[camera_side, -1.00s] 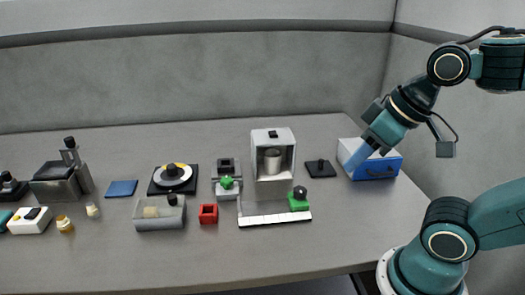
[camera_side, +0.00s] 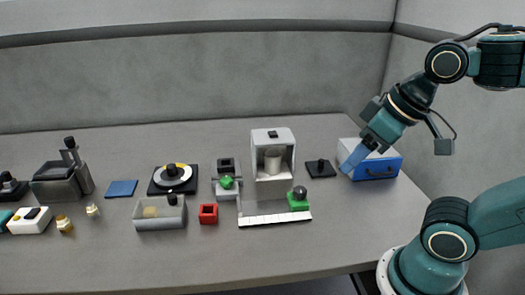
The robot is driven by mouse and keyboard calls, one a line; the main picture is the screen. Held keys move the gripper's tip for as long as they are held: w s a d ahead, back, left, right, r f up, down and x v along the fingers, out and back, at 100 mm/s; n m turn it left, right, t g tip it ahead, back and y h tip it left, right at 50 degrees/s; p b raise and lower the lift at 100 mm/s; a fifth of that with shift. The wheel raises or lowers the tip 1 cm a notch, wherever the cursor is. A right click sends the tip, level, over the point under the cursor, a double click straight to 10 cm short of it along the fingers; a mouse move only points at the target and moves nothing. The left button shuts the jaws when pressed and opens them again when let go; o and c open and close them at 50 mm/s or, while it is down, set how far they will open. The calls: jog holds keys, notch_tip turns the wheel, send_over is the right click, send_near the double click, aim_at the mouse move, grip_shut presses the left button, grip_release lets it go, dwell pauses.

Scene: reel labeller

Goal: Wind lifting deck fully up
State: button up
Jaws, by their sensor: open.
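I cannot tell for certain which fixture is the lifting deck. A grey block with a dark slanted top (camera_side: 55,171) and an upright black-knobbed post (camera_side: 70,144) stands at the left. A white open-fronted housing (camera_side: 272,137) with a pale cylinder (camera_side: 273,160) inside stands near the middle, with a white strip base and a green block with a dark ball knob (camera_side: 299,198) at its front right.
The blue-and-white drawer box (camera_side: 384,168) is close behind my fingers. A black plate with a knob (camera_side: 320,169), a red cube (camera_side: 208,214), a grey tray (camera_side: 160,222) and a disc on a black plate (camera_side: 172,178) stand across the table.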

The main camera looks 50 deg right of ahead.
jog(key=w+r+n+g, duration=0.15)
jog(key=w+r, duration=0.25)
jog(key=w, duration=0.5)
jog(key=n+g, duration=0.4)
jog(key=n, duration=0.4)
send_over(226, 179)
notch_tip(226, 179, down, 12)
jog(key=shift+f, duration=0.2)
jog(key=shift+s+m, duration=0.1)
jog(key=shift+m, duration=0.15)
notch_tip(226, 179, down, 14)
jog(key=shift+r, duration=0.1)
